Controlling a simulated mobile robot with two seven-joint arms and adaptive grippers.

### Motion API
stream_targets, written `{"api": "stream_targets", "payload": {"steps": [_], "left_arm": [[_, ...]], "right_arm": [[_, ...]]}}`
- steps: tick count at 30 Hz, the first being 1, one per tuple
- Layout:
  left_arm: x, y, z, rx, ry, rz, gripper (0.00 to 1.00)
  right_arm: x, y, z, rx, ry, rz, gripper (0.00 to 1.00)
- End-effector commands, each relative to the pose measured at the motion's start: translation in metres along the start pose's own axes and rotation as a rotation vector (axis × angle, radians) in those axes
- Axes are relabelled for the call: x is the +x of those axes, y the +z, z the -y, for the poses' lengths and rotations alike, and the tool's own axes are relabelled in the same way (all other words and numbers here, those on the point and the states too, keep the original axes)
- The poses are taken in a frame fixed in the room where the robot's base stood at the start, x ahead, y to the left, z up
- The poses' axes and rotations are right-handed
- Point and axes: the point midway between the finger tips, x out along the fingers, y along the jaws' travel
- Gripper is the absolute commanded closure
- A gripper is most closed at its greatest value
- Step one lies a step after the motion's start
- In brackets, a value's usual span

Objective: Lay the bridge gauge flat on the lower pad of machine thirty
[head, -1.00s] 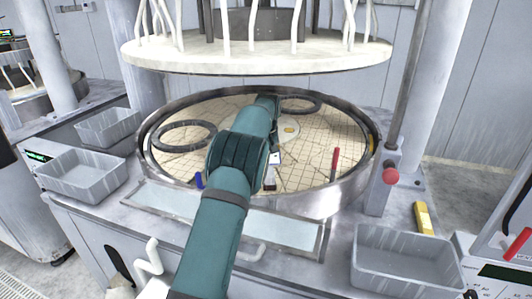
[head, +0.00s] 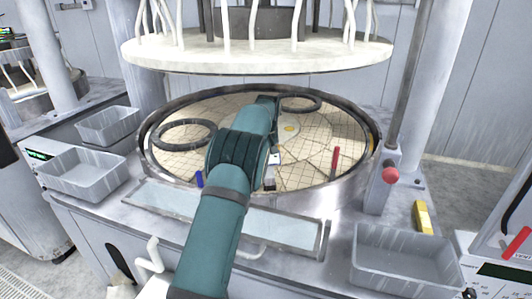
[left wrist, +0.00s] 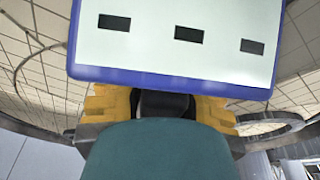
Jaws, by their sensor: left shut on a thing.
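The bridge gauge (left wrist: 180,45) fills the top of the left wrist view. It has a white face with three dark slots and a blue rim. My left gripper (left wrist: 162,104), with yellow finger parts, is shut on it. In the head view my teal left arm hides most of the gripper and gauge; a small blue end (head: 199,179) shows left of the arm. The lower pad (head: 315,135) is a round, cream, gridded surface inside a metal rim. The gauge is over its near part; I cannot tell whether they touch. My right gripper is out of view.
Dark rings (head: 185,135) and (head: 298,104) lie on the pad. A red-handled tool (head: 335,160) stands at its right. The white upper platen (head: 255,55) hangs above. Grey trays (head: 410,262) and (head: 82,172) flank the machine. A yellow block (head: 423,217) lies at right.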

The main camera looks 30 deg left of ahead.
Motion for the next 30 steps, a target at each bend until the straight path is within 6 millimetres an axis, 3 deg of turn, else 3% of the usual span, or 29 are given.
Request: {"api": "stream_targets", "payload": {"steps": [9,10,12,23,30], "left_arm": [[-0.001,-0.001,0.0,0.0,0.001,-0.002,1.0],[-0.001,-0.001,0.0,0.0,0.001,-0.002,0.63],[-0.001,-0.001,0.0,0.0,0.001,-0.002,0.41],[-0.002,0.0,0.0,0.0,0.0,0.001,0.41],[-0.03,0.0,-0.001,0.0,0.003,-0.003,0.41]], "right_arm": [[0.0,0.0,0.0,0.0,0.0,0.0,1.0],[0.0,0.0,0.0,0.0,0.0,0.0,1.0],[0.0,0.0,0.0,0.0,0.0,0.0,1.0],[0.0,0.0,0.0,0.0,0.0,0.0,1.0],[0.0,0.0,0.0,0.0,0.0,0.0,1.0]]}}
